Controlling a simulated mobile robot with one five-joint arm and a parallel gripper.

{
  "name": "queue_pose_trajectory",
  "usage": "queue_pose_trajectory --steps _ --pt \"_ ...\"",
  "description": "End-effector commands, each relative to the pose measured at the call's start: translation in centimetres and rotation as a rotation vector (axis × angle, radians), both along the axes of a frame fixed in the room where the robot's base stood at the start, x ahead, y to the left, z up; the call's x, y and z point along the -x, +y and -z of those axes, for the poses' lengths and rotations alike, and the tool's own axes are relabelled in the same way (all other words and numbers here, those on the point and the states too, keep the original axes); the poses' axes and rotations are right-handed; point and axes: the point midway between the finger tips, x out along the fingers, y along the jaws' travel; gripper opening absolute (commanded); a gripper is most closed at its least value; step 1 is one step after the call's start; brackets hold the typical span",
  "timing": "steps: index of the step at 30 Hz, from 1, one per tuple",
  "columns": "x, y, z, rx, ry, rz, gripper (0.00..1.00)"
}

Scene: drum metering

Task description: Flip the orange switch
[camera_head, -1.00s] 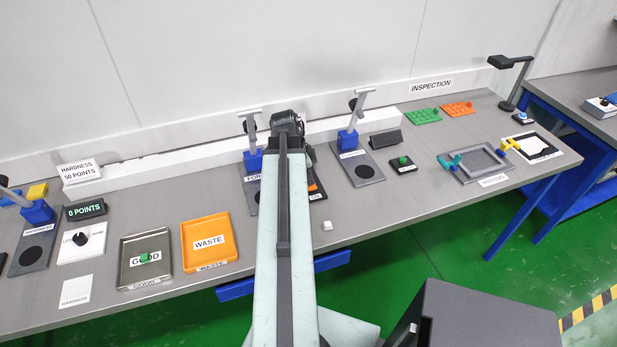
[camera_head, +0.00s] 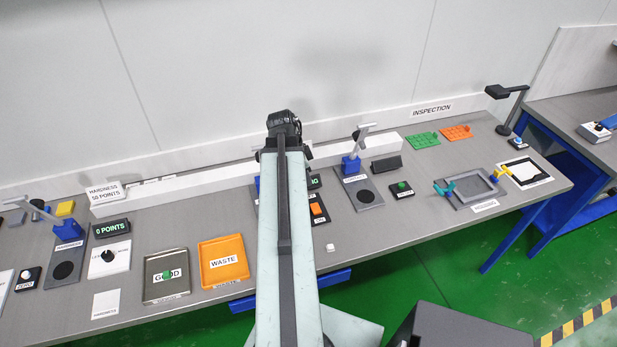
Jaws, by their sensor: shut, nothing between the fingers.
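The orange switch (camera_head: 317,209) sits on a dark plate on the grey bench, just right of my arm in the picture. It is small, and I cannot tell its position. A label lies at the plate's front, and a small display with green characters (camera_head: 314,182) is behind the switch. My pale arm reaches away from the camera over the bench, left of the switch, and covers part of the station there. My gripper's fingers are hidden behind the dark end of the arm.
A blue-based stand (camera_head: 351,166) and a black box with a green button (camera_head: 401,188) are right of the switch. A small white cube (camera_head: 330,247) lies near the front edge. An orange waste tray (camera_head: 223,262) and a good tray (camera_head: 166,276) are left of my arm.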

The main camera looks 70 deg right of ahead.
Motion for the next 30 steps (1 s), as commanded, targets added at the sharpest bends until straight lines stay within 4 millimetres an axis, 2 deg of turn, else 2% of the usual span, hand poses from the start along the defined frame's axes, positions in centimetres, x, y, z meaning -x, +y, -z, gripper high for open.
queue_pose_trajectory --steps 7,12,20,26,30 --pt "-0.1 0.0 0.1 0.0 0.0 -0.001 0.0" --pt "-0.9 -1.3 0.1 0.003 -0.001 -0.002 0.0" --pt "-0.8 -1.1 0.3 0.003 -0.001 -0.002 0.0" --pt "-0.5 -1.4 2.1 0.003 -0.001 -0.002 0.0" --pt "-0.1 -1.8 4.6 0.002 -0.001 -0.003 0.0"
